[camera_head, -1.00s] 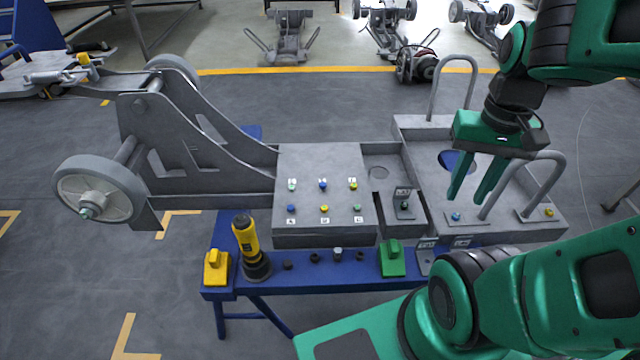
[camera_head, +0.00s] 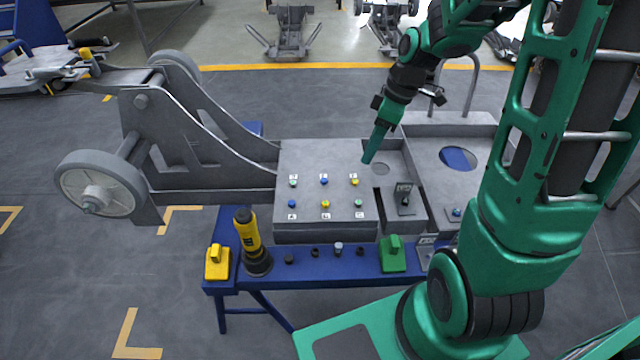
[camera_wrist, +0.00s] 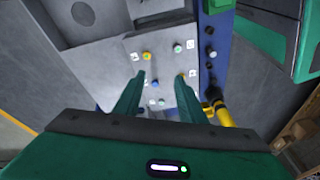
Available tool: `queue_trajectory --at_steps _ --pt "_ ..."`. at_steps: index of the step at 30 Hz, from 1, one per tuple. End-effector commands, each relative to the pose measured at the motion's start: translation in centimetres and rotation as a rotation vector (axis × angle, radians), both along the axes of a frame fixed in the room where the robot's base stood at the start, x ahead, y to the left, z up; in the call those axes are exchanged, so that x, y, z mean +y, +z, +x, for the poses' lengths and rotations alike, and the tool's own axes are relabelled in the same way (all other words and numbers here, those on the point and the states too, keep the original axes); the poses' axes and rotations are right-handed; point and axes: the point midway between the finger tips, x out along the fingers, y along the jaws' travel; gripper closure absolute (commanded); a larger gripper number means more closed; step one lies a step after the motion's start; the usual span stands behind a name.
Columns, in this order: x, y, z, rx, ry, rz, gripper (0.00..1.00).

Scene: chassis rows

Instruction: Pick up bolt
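Small coloured bolts stand in two rows on the grey plate (camera_head: 305,158). The back row has a pale green bolt (camera_head: 293,183), a blue bolt (camera_head: 324,181) and a yellow bolt (camera_head: 354,182); the front row has a blue bolt (camera_head: 292,203), a yellow bolt (camera_head: 325,204) and a green bolt (camera_head: 358,203). My gripper (camera_head: 370,158) is above the plate's back right, close to the back yellow bolt in the picture. In the wrist view my gripper (camera_wrist: 160,82) has its two fingers apart with nothing held; a blue bolt (camera_wrist: 155,84) shows between them.
A blue bench (camera_head: 300,275) in front carries a yellow-black power tool (camera_head: 248,240), yellow (camera_head: 217,262) and green (camera_head: 392,254) blocks, and several small fasteners (camera_head: 338,249). A small upright bracket (camera_head: 404,198) stands right of the plate. A wheeled chassis (camera_head: 170,140) extends left.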

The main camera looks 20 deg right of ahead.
Motion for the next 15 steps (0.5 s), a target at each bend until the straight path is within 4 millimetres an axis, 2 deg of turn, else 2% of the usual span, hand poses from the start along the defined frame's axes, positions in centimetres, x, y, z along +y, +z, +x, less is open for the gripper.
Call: queue_trajectory --at_steps 3,6,11,15 --pt "2.1 -2.0 2.7 -0.053 0.174 0.049 0.63" --pt "3.5 -2.9 4.2 -0.092 0.277 0.077 0.63" --pt "4.7 -3.9 5.3 -0.125 0.353 0.101 0.63" --pt "5.5 -5.5 5.6 -0.128 0.365 0.105 0.63"
